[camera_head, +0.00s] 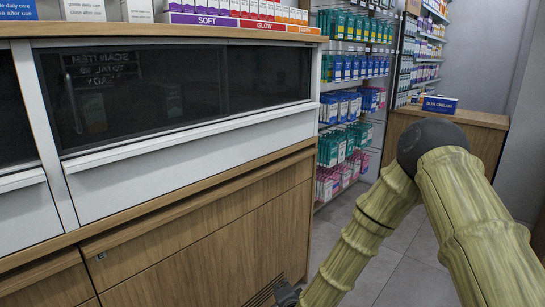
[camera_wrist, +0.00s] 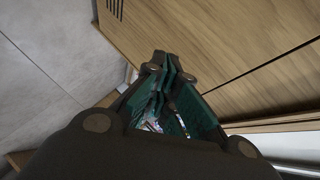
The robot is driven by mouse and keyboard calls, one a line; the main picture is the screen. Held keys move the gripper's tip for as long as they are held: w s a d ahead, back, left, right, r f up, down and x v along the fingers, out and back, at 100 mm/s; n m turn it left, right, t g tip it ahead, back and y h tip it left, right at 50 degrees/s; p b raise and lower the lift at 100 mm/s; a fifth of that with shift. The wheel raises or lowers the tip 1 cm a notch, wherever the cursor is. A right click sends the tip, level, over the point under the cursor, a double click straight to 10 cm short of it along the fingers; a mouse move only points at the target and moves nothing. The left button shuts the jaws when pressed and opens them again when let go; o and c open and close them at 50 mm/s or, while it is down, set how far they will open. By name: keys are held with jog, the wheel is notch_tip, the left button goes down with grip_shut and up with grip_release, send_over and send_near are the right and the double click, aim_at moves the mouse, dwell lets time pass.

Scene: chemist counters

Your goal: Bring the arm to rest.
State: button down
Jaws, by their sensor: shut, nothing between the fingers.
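My gripper (camera_wrist: 168,62) fills the lower middle of the wrist view, its dark green fingers drawn together with nothing held. In the head view my bamboo-textured arm is bent at a dark round joint on the right. Its forearm slants down to the bottom edge, where a small grey part (camera_head: 287,295) shows in front of the counter's lower front. The fingertips cannot be made out in the head view. In the wrist view the gripper is close to wood panelling, but I cannot tell whether they touch.
A wood and white counter (camera_head: 200,225) with dark glass panels (camera_head: 150,95) stands at left, boxes on top. Shelves of packets (camera_head: 345,140) stand behind. A wooden counter (camera_head: 485,125) with a blue sun cream box (camera_head: 440,104) is at right. Grey tiled floor (camera_head: 400,285) lies around my arm.

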jog(key=s+d+f+n+g, duration=0.3)
jog(key=s+d+f+g, duration=0.15)
jog(key=s+f, duration=0.55)
jog(key=s+d+f+n+g, duration=0.3)
jog(key=s+d+f, duration=0.2)
jog(key=s+f, duration=0.5)
jog(key=s+d+f+n+g+h, duration=0.1)
jog(key=s+d+n+g, duration=0.3)
jog(key=s, duration=0.8)
jog(key=s+d+f+n+g+h, duration=0.1)
jog(key=s+d, duration=0.5)
jog(key=s, duration=0.6)
notch_tip(320, 180, up, 22)
jog(key=p, duration=2.2)
jog(key=shift+s, duration=0.4)
jog(key=shift+g, duration=0.25)
